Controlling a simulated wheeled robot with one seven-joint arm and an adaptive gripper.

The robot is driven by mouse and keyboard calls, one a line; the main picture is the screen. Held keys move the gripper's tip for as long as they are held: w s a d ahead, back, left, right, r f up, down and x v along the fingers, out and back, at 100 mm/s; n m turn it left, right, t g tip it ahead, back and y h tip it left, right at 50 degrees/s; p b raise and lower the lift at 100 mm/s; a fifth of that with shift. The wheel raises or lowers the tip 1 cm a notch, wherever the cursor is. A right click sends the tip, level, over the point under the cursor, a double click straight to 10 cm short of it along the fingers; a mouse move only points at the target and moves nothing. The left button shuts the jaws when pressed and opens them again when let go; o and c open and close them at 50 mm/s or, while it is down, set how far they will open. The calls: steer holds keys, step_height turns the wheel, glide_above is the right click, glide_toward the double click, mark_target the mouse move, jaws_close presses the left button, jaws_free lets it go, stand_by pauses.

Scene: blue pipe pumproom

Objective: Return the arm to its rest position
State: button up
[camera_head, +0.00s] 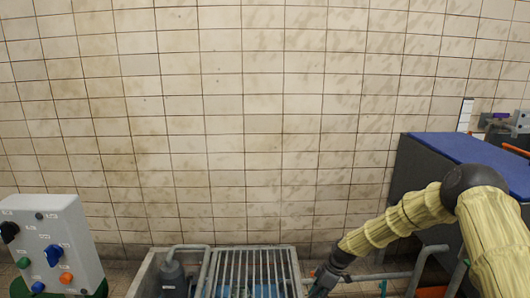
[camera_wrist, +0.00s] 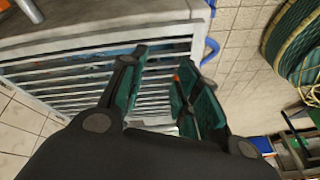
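My arm, in a pale yellow ribbed sleeve, comes in from the right in the head view, bends at a dark joint and slopes down to the left. My gripper (camera_head: 322,283) is at the bottom edge of that view, beside the right side of a metal grate (camera_head: 253,262); its fingertips are cut off there. In the wrist view my gripper (camera_wrist: 158,80) has its dark fingers with green pads spread apart. Nothing shows held between them. The grate's bars (camera_wrist: 75,83) lie beyond the fingers.
A grey control box (camera_head: 55,240) with coloured knobs stands at the left. A blue-topped bench (camera_head: 470,155) is at the right, close behind my arm. Grey pipes (camera_head: 425,265) run low at the right. A green coiled thing (camera_wrist: 293,45) shows in the wrist view. The tiled wall's middle is bare.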

steer(key=s+a+f+m, duration=0.15)
steer(key=s+f, duration=0.25)
steer(key=s, duration=0.5)
steer(key=s+a+f+m+h, duration=0.1)
steer(key=s+f+m, duration=0.25)
steer(key=s, duration=0.55)
steer(key=s+a+f+m, duration=0.1)
steer(key=s+f+m, duration=0.1)
steer(key=s+f, duration=0.5)
steer(key=s+d+r+m+h+b, duration=0.1)
steer(key=s+d+r+m+h, duration=0.2)
steer(key=s, duration=1)
steer(key=s+d+r+m, duration=0.3)
steer(key=s+d+m, duration=0.15)
steer(key=s, duration=0.85)
step_height(320, 180, down, 20)
steer(key=b, duration=2)
step_height(320, 180, up, 38)
steer(key=p, duration=3.8)
steer(key=shift+w+p, duration=0.2)
steer(key=shift+p, duration=0.1)
steer(key=shift+r, duration=0.1)
